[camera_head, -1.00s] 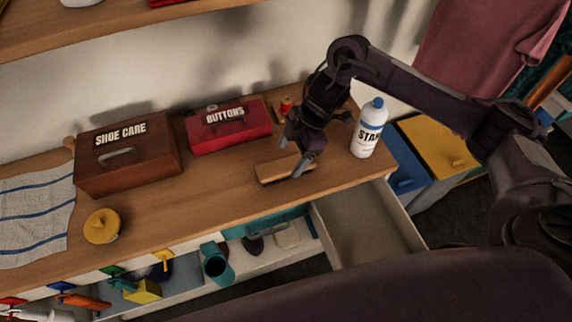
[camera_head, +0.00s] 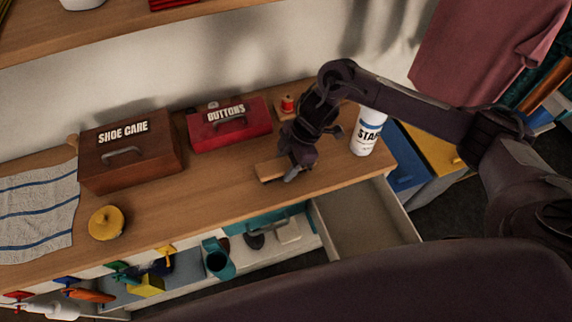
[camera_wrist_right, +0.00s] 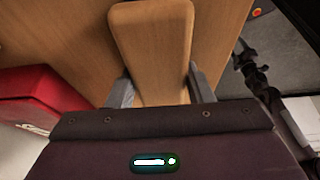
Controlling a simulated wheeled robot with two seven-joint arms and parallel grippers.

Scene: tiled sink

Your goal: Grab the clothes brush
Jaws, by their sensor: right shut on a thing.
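The clothes brush (camera_head: 270,171) has a light wooden back and lies on the wooden counter, in front of the red buttons box. My right gripper (camera_head: 294,172) is over its right part in the head view and hides that part. In the right wrist view the brush (camera_wrist_right: 155,45) runs up between the two grey fingers, and my right gripper (camera_wrist_right: 160,92) is shut on its sides. The bristles are hidden. I cannot tell any gap between brush and counter. My left gripper is not in view.
A red buttons box (camera_head: 230,130) and a brown shoe care box (camera_head: 125,155) stand behind and left. A white starch bottle (camera_head: 366,135) stands close to my right arm. An open drawer (camera_head: 365,220) juts out below. The counter's middle is clear.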

